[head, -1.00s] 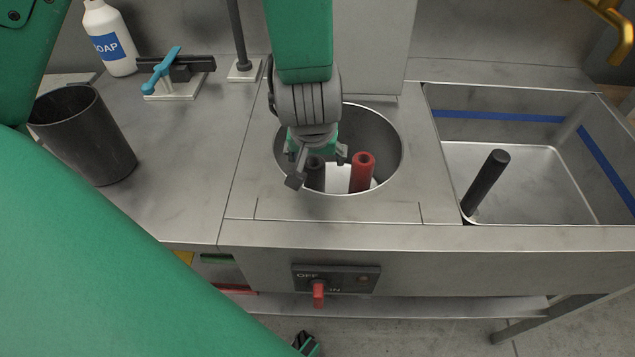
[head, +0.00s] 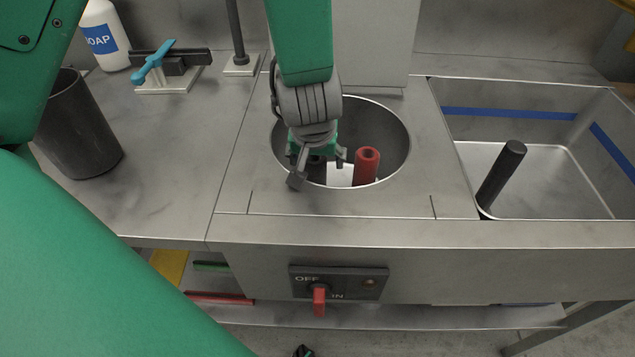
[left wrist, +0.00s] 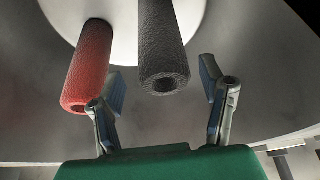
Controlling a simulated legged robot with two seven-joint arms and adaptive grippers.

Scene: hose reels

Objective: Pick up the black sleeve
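The black sleeve (left wrist: 162,45), a rough dark tube with a hole in its end, stands beside a red sleeve (head: 366,167) in the round basin (head: 396,140). In the left wrist view the red sleeve (left wrist: 88,65) is to its left. My left gripper (head: 318,168) points down into the basin. In the left wrist view its fingers (left wrist: 163,98) are spread, with the black sleeve's end between and just beyond the tips and gaps on both sides. In the head view the gripper hides most of the black sleeve. My right gripper is not recognisable in view.
A dark bin (head: 78,130), a soap bottle (head: 103,38) and a blue-handled fixture (head: 166,72) stand on the left counter. A black rod (head: 500,178) leans in the rectangular sink (head: 560,180) at right. A red switch (head: 319,300) is on the front panel.

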